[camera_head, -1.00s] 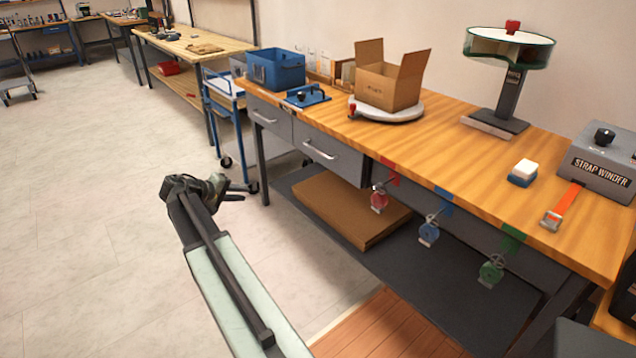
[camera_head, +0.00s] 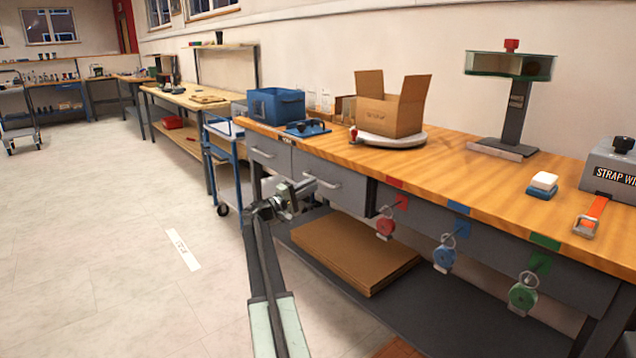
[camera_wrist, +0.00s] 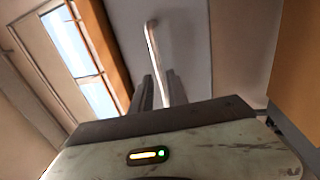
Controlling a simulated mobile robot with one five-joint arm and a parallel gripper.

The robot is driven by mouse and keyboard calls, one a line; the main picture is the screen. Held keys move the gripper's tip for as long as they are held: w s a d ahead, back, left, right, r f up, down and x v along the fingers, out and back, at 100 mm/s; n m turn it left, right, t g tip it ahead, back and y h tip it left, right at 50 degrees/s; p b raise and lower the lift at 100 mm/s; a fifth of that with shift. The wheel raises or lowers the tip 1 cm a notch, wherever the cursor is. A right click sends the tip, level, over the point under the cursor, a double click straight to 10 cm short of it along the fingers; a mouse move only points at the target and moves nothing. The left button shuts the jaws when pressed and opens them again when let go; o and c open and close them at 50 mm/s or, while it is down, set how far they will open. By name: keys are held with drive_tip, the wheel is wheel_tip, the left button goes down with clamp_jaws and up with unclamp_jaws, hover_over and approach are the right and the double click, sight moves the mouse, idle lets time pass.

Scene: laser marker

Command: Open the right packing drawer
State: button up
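The right packing drawer (camera_head: 335,197) is a grey front under the wooden bench top, with a pale bar handle (camera_head: 325,182). It looks closed, its front in line with the left drawer (camera_head: 268,150). My gripper (camera_head: 310,187) is at the left part of this handle in the head view and hides some of the drawer front. In the wrist view, the handle (camera_wrist: 153,50) runs down the grey drawer front (camera_wrist: 185,45) and passes between the two dark fingers of my gripper (camera_wrist: 160,88). The fingers are apart; I cannot tell whether either touches the handle.
The bench top (camera_head: 440,165) carries a blue bin (camera_head: 277,107), an open carton (camera_head: 388,112) and a strap winder (camera_head: 610,170). Flat cardboard (camera_head: 350,255) lies on the lower shelf.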

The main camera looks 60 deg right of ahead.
sight(318, 181)
drive_tip(key=x, duration=0.4)
clamp_jaws()
idle(1.2)
